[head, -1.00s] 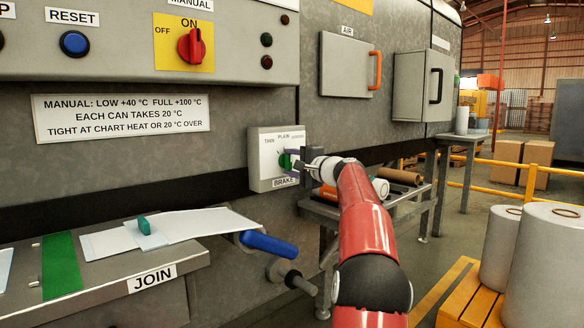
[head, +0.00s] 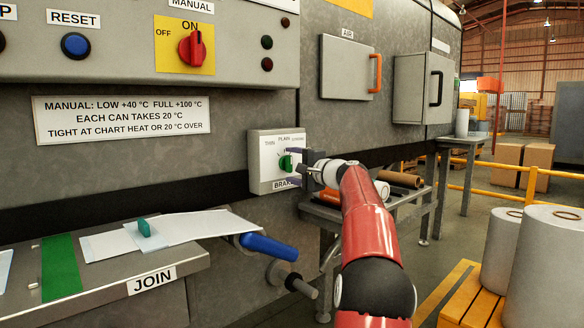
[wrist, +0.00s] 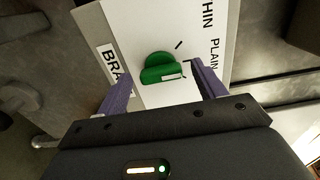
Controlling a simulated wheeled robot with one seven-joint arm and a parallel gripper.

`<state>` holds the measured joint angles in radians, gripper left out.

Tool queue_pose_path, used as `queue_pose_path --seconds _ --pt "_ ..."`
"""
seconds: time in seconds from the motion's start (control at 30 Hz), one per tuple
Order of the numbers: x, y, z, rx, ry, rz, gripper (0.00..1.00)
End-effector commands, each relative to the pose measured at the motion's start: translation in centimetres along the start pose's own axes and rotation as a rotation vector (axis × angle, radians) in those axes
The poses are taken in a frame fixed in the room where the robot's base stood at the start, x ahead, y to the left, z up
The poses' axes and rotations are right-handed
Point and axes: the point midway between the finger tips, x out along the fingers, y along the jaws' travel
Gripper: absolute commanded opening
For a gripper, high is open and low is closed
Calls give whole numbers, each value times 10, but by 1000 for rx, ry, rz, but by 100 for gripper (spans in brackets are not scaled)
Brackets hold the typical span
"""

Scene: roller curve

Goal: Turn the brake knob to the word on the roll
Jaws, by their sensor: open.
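The brake knob (head: 286,163) is green and sits on a white-faced box (head: 262,165) labelled BRAKE, with THIN, PLAIN and a third, unreadable word above it. In the wrist view the knob (wrist: 158,66) carries a white mark at its lower right edge; I cannot tell for sure which word it points to. My gripper (head: 296,167) is open just in front of the dial. In the wrist view its purple fingers (wrist: 163,75) are spread to either side of the knob, apart from it. I see no readable word on any roll.
White rolls (head: 550,265) stand on a yellow pallet at the right. A brown roll (head: 399,179) and a white one lie on a rack behind my arm. A blue handle (head: 267,246) and a JOIN table (head: 190,275) are below left. A cabinet with an orange handle (head: 349,68) is above.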

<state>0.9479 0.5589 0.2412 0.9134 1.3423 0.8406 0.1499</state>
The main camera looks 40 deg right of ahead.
Motion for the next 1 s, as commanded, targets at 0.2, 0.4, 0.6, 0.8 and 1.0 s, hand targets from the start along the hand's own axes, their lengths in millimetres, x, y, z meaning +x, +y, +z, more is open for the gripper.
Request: queue_pose_path --seconds 0.2,0.4,0.6,0.8,1.0 --pt "-39 2 0 -1 3 0 69" --pt "-64 1 0 1 1 0 69" --pt "-71 0 1 0 -1 0 69" --pt "-70 0 1 0 -1 0 69" --pt "-70 0 1 0 -1 0 69"
